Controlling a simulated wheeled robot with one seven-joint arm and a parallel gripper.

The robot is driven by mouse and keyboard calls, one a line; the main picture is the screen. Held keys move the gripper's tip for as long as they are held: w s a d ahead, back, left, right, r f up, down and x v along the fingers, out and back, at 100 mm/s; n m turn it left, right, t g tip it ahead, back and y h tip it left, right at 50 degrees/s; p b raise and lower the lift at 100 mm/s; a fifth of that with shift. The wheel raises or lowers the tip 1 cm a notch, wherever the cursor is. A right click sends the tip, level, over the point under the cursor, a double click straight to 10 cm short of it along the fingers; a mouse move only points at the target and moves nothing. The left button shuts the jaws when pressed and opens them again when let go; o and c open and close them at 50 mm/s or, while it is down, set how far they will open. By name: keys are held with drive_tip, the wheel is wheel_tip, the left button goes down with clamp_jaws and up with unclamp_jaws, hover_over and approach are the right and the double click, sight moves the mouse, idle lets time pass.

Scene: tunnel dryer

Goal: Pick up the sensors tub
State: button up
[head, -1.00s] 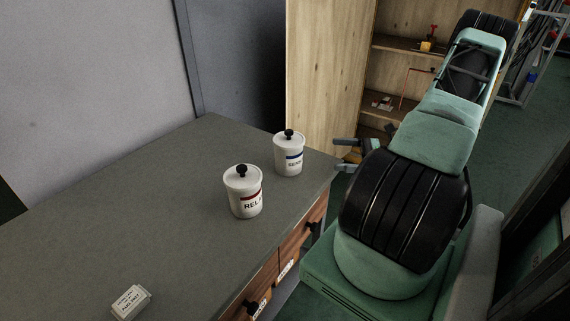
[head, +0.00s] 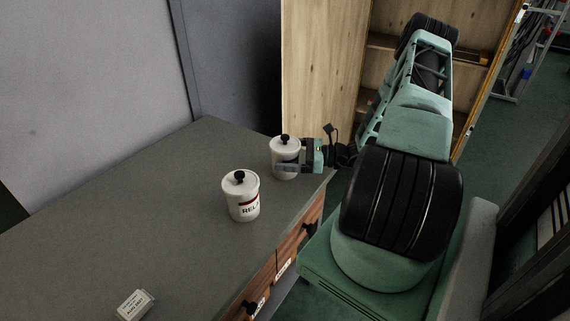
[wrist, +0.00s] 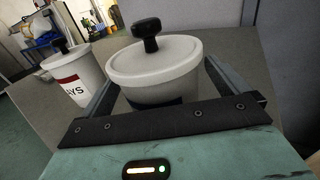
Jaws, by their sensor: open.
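The sensors tub (head: 283,146) is a white tub with a lid, a black knob and a blue band; it stands upright near the far right corner of the grey worktop. Its label is mostly hidden by my gripper now. My gripper (head: 288,162) is open, its fingers reaching in from the right around the tub. In the wrist view the tub (wrist: 155,70) stands between the two fingers (wrist: 160,92), in front of the palm. I cannot tell whether the fingers touch it.
A second white tub, with a red band and "RELAYS" partly readable (head: 241,200), stands nearer on the worktop (head: 130,215); it also shows at left in the wrist view (wrist: 75,78). A small white labelled box (head: 134,305) lies at the front. A wooden shelf unit (head: 322,70) stands behind.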

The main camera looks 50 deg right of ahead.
drive_tip(key=shift+w+a, duration=0.3)
drive_tip(key=shift+w, duration=0.2)
drive_tip(key=c, duration=1.4)
